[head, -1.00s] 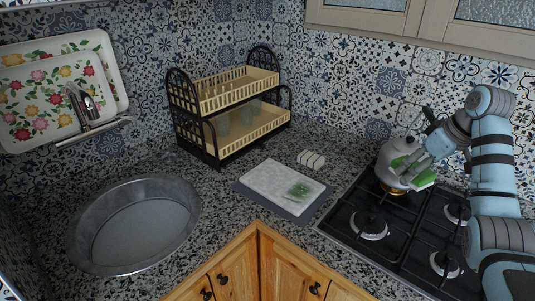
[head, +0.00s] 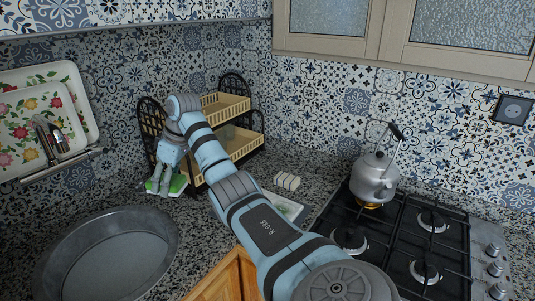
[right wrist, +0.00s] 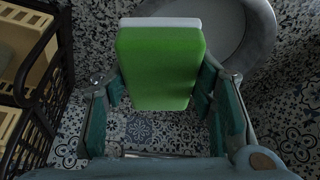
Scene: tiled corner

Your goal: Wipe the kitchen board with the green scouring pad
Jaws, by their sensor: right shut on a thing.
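My right gripper (head: 163,181) is shut on the green scouring pad (head: 179,184), above the counter between the sink and the dish rack. In the right wrist view the pad (right wrist: 160,65) sits between the two fingers, with a pale layer along its far edge. The kitchen board (head: 286,203) lies on the counter left of the hob. My right arm hides most of it; only its right part shows, with a little green on it. My left gripper is in neither view.
The round metal sink (head: 60,278) is at front left. The black-framed dish rack (head: 257,124) stands in the corner, close to my right arm. A small ribbed white item (head: 287,181) lies behind the board. A kettle (head: 375,178) stands on the gas hob (head: 398,222) at right.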

